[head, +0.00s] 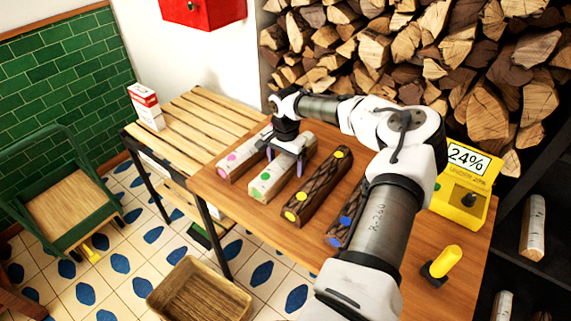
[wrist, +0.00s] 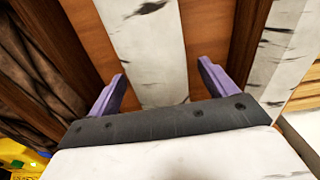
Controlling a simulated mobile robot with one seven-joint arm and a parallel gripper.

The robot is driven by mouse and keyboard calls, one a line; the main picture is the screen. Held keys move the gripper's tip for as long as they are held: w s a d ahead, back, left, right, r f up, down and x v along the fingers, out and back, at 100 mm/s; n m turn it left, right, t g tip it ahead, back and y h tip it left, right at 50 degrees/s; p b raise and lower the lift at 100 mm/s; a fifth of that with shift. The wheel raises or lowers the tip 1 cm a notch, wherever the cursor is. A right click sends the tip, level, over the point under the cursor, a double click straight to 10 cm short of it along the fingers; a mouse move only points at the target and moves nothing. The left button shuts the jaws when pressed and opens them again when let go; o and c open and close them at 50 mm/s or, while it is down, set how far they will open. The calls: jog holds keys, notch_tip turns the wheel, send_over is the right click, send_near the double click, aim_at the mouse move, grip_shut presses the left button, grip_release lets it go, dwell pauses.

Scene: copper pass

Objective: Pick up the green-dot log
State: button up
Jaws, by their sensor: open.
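The green-dot log (head: 271,182) is a pale birch log lying on the wooden table, with green dots on its front end and top. It lies between a pink-dot birch log (head: 237,161) and a dark yellow-dot log (head: 312,195). My gripper (head: 285,159) is over the green-dot log, its fingers pointing down. In the wrist view the two purple fingers (wrist: 160,92) are apart, one on each side of a pale birch log (wrist: 150,60). The fingers look open, with gaps between them and the log. Its dots are not visible in the wrist view.
A dark blue-dot log (head: 338,232) lies partly behind my arm. A yellow meter (head: 462,188) reading 24% and a yellow-handled object (head: 444,262) stand on the table's right side. A slatted bench (head: 200,115) adjoins at left. A basket (head: 198,291) is on the floor.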

jog(key=c, duration=1.4)
jog(key=shift+c, duration=0.6)
jog(key=shift+r+b, duration=0.25)
jog(key=shift+b, duration=0.05)
